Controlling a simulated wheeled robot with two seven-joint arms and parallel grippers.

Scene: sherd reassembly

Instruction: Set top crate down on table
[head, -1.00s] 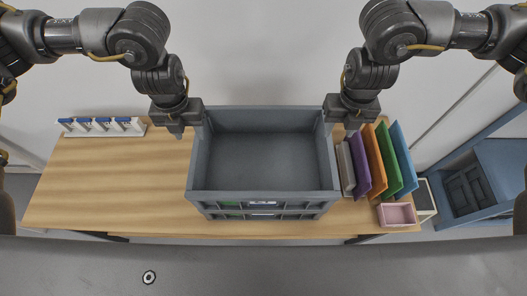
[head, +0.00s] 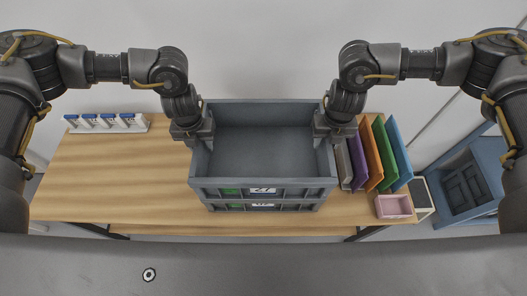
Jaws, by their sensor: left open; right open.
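The grey top crate (head: 262,188) is empty inside and sits on a second grey crate (head: 262,205) at the middle of the wooden table (head: 110,190). Both fronts carry a green patch and a white label. My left gripper (head: 194,140) is at the top crate's left wall, and my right gripper (head: 332,135) is at its right wall. Both are open, with their fingers down at the rim. The fingertips are partly hidden, so contact with the walls cannot be told.
A white rack with several blue-topped items (head: 106,122) stands at the back left. Coloured upright panels (head: 374,155) stand close to the crates' right side, with a pink tray (head: 394,206) in front. The table's left part is clear.

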